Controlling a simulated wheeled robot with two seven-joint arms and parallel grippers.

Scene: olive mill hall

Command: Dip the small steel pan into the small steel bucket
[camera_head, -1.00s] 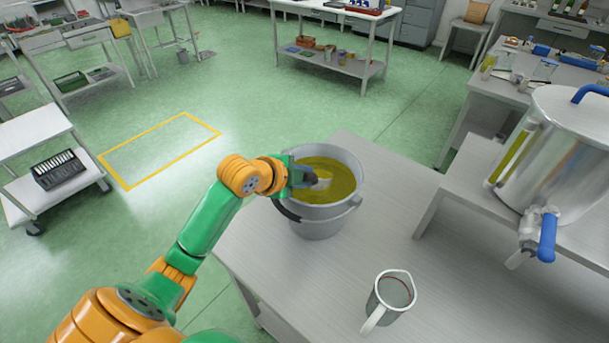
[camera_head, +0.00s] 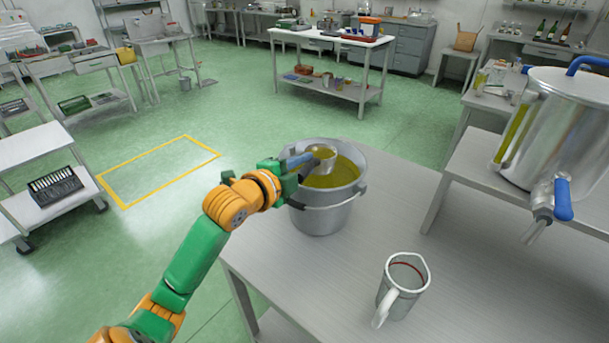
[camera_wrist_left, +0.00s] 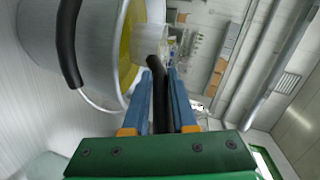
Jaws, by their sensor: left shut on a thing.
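The small steel bucket (camera_head: 322,218) stands on the grey table and holds yellow-green liquid. The small steel pan (camera_head: 327,166) is over the bucket's mouth, near the far rim, with yellowish colour inside it. My left gripper (camera_head: 297,163) is at the bucket's left rim, shut on the pan's handle. In the left wrist view, the blue fingers (camera_wrist_left: 164,88) clasp the dark handle, and the bucket (camera_wrist_left: 108,60) is at the left with its black bail grip. Whether the pan's underside touches the liquid is hard to tell. My right gripper is out of view.
A steel measuring jug (camera_head: 394,304) stands on the table (camera_head: 470,270) in front. A large steel tank (camera_head: 556,130) with a blue-handled tap sits on a raised stand at the right. The table between the bucket and the tank is clear.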

